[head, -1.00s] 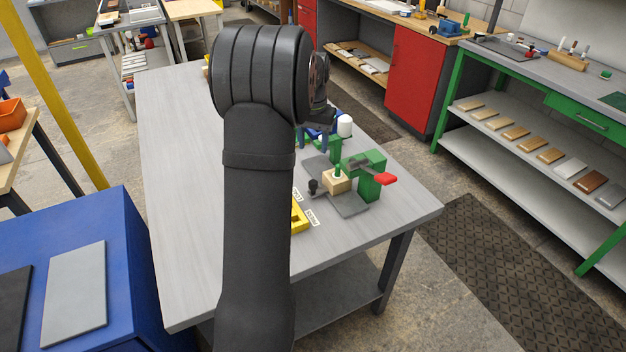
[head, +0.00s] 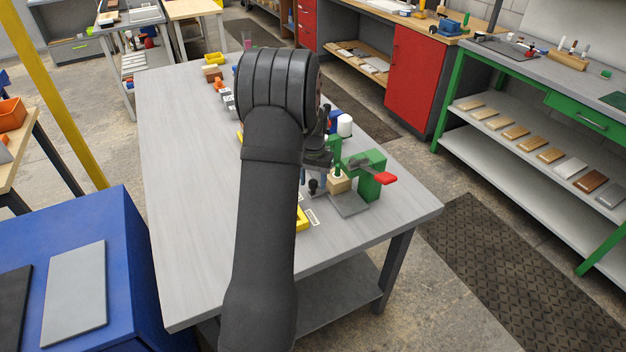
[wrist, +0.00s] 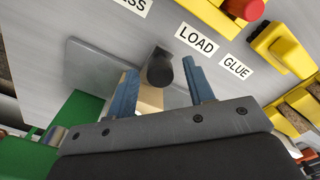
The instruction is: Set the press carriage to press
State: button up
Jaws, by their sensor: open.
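The green press (head: 371,178) with a red lever (head: 385,179) stands at the table's right side. Its grey plate (head: 352,206) bears a light wooden block (head: 341,183) and a black knob (head: 313,187). In the wrist view the black knob (wrist: 160,67) lies between the two blue-grey fingers of my gripper (wrist: 158,72), which is open. I cannot tell whether either finger touches it. A LOAD label (wrist: 197,39) and a partly cut-off label ending in SS (wrist: 134,5) lie beside the plate. The block (wrist: 150,98) is partly hidden behind the gripper.
A yellow fixture (wrist: 210,14) with a red button (wrist: 243,9) and a GLUE label (wrist: 235,66) are close by. A white cylinder (head: 345,125) stands behind the press. The table's left part (head: 185,190) is clear.

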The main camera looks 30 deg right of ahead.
grip_shut()
jog(key=s, duration=0.7)
jog(key=shift+s, duration=0.3)
grip_release()
jog(key=shift+r, duration=0.1)
notch_tip(320, 180, up, 17)
